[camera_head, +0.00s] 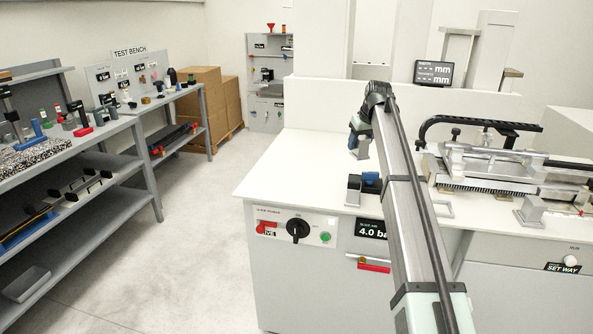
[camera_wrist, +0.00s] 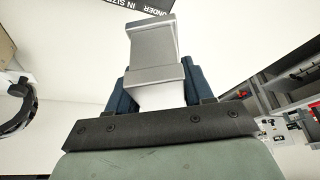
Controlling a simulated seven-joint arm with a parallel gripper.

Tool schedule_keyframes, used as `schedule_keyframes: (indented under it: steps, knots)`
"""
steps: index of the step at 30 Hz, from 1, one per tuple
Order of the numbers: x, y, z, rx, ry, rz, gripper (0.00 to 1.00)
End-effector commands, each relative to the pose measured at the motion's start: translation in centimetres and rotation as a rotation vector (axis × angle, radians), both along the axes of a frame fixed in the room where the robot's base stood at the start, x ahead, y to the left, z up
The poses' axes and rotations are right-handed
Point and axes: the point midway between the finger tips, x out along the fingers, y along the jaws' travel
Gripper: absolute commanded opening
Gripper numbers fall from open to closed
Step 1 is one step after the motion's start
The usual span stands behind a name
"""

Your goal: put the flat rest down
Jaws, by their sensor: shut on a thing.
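My gripper (camera_head: 357,134) is over the white bench top at the far end of my arm. In the wrist view its dark blue fingers (camera_wrist: 153,90) are shut on a grey metal piece, which I take to be the flat rest (camera_wrist: 152,45). The piece has a wide, flat-faced end and a stepped body between the fingers. In the head view the flat rest (camera_head: 362,151) shows as a small grey shape below the fingers. I cannot tell whether it touches the bench. My arm hides part of the bench to its right.
A grey stand (camera_head: 353,191) with a dark blue block (camera_head: 372,182) beside it is near the bench's front edge. A long fixture with a black handle (camera_head: 480,123) fills the right side. Bench top (camera_head: 300,165) left of my gripper is clear. A small display (camera_head: 433,73) stands behind.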

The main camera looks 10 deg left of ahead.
Motion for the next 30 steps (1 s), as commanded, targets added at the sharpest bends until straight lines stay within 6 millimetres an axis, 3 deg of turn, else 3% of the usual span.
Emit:
schedule_keyframes:
  steps: [1, 6, 12, 19, 30]
  knots:
    - [0.8, 2.5, 0.1, 0.000, -0.001, 0.040, 0.10]
    - [1.5, 8.6, 0.1, 0.002, -0.003, 0.143, 0.10]
    - [1.7, 12.9, 0.0, 0.003, -0.005, 0.216, 0.10]
    - [1.6, 14.1, -1.0, 0.003, -0.004, 0.240, 0.10]
    - [1.6, 14.1, -6.1, 0.004, -0.005, 0.238, 0.10]
